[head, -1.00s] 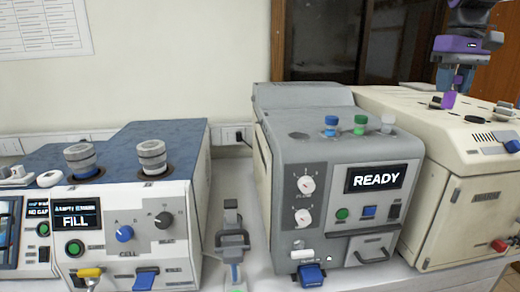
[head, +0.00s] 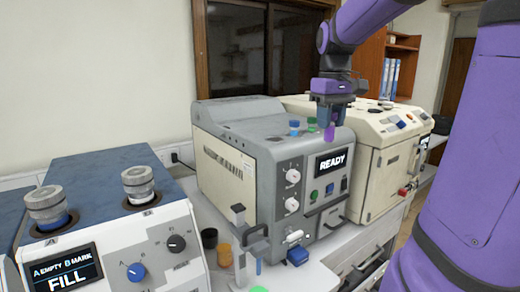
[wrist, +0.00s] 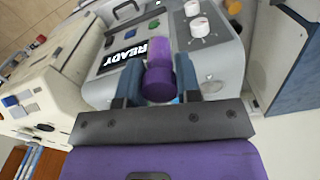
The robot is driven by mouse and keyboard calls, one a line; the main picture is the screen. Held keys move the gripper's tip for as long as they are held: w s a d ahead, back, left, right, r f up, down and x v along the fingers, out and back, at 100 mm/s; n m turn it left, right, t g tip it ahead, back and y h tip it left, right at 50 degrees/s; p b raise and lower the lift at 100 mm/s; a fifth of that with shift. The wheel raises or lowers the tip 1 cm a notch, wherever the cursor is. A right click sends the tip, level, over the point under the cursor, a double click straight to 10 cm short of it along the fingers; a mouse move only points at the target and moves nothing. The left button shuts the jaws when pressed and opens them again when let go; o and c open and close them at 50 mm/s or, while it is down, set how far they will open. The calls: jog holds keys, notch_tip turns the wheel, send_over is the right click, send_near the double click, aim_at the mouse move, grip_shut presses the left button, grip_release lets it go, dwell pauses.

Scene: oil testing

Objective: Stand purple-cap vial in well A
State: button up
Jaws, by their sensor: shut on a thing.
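The purple-cap vial (head: 329,133) hangs below my gripper (head: 329,103), beside the far, right part of the grey machine's top. In the wrist view my gripper (wrist: 158,88) is shut on the vial, with the purple cap (wrist: 158,84) between its fingers and the lighter purple body beyond. The blue-topped unit (head: 100,168) at the left has two grey ribbed round fittings. The left fitting (head: 46,203) appears to be at well A, and the right fitting (head: 138,184) is by the letter B. Its display (head: 68,272) reads "A EMPTY B MARK FILL". The inside of well A is not visible.
The grey machine (head: 235,125) has a READY display (head: 331,163) and vials with blue (head: 294,127) and green (head: 312,122) caps on top. A cream machine (head: 385,150) stands to its right. A small stand (head: 242,240) and dark and orange cups occupy the gap between units.

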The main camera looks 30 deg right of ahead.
jog(key=w+a, duration=0.2)
jog(key=w, duration=0.3)
jog(key=w+a+f, duration=0.1)
jog(key=w, duration=0.3)
jog(key=w+a, duration=0.2)
jog(key=w, duration=0.3)
jog(key=shift+w+a+f, duration=0.3)
jog(key=shift+f, duration=1.7)
jog(key=shift+f, duration=0.15)
jog(key=o, duration=0.9)
notch_tip(320, 180, up, 12)
jog(key=s+a+f+t, duration=0.2)
jog(key=s+a, duration=0.6)
jog(key=s, duration=0.5)
jog(key=s+a+f+t, duration=0.1)
jog(key=s+f, duration=0.2)
jog(key=s, duration=0.1)
jog(key=s+a+f+n+t, duration=0.1)
jog(key=s+a+f, duration=0.1)
jog(key=s+f, duration=0.2)
jog(key=s+a+f+t, duration=0.1)
jog(key=s+a+f, duration=0.1)
jog(key=s, duration=0.3)
jog(key=shift+s+f+n, duration=0.2)
jog(key=shift+f+n, duration=0.2)
jog(key=shift+f, duration=0.25)
